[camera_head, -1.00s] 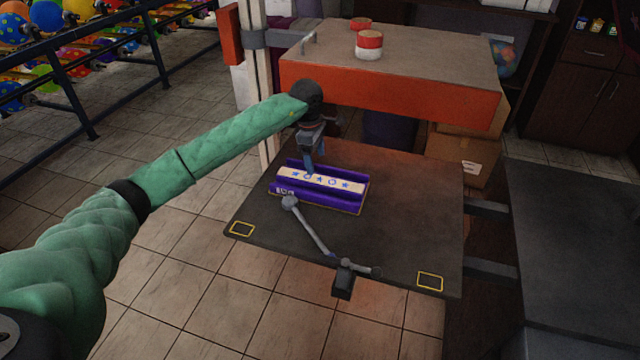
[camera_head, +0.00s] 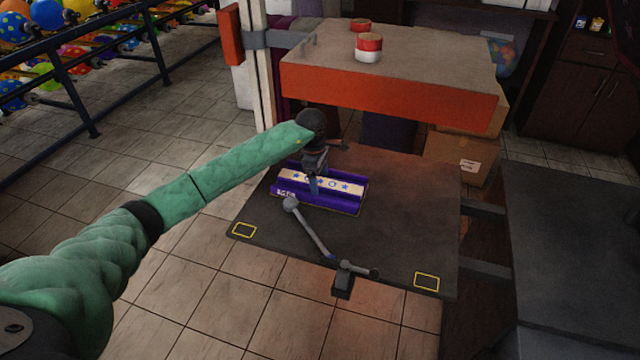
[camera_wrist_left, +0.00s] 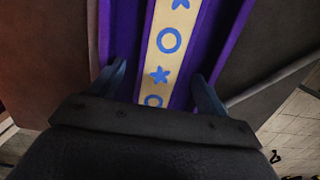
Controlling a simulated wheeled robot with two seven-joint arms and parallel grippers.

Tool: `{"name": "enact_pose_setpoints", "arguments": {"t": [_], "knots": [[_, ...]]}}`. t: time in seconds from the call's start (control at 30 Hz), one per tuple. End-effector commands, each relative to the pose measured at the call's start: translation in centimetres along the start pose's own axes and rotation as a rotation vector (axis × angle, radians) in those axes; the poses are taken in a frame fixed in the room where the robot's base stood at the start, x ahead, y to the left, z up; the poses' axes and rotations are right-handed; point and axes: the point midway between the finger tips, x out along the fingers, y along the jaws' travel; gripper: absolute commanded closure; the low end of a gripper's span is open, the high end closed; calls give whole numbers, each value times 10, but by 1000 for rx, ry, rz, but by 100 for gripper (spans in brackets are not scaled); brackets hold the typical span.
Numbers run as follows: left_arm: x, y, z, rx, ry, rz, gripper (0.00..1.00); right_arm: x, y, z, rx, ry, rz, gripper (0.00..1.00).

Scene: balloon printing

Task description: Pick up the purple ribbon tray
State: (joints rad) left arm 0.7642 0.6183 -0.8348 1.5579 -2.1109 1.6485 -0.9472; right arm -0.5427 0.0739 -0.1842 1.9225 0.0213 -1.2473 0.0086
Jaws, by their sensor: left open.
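The purple ribbon tray (camera_head: 350,200) lies on the dark platform of the machine. A cream ribbon strip with blue stars and rings runs along its middle. My left gripper (camera_head: 314,187) points down over the tray near its middle. In the left wrist view the tray (camera_wrist_left: 212,45) runs between the two fingers of my left gripper (camera_wrist_left: 160,82). The fingers are apart, one by each long side, with the strip between them. I cannot tell whether they touch the tray. My right gripper is not in view.
A jointed grey metal arm (camera_head: 312,232) lies across the platform (camera_head: 400,235) in front of the tray. An orange-sided upper block (camera_head: 400,95) overhangs behind it, with red-and-white round containers (camera_head: 368,47) on top. A dark table (camera_head: 580,250) stands at right.

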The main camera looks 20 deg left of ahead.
Motion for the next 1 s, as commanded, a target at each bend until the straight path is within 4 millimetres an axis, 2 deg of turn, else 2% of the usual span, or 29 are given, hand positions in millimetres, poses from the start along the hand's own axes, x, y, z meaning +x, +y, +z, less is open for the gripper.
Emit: {"name": "enact_pose_setpoints", "arguments": {"t": [0.33, 0.6, 0.63, 1.0], "knots": [[4, 0, 0, -1, 0, 0, 26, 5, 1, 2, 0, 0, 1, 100], [3, 0, 0, -1, 0, 0, 79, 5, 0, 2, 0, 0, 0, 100], [3, 0, 0, -1, 0, 1, 81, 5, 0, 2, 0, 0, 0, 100], [-1, 1, 0, 0, 0, 3, 81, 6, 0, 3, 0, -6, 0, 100]]}}
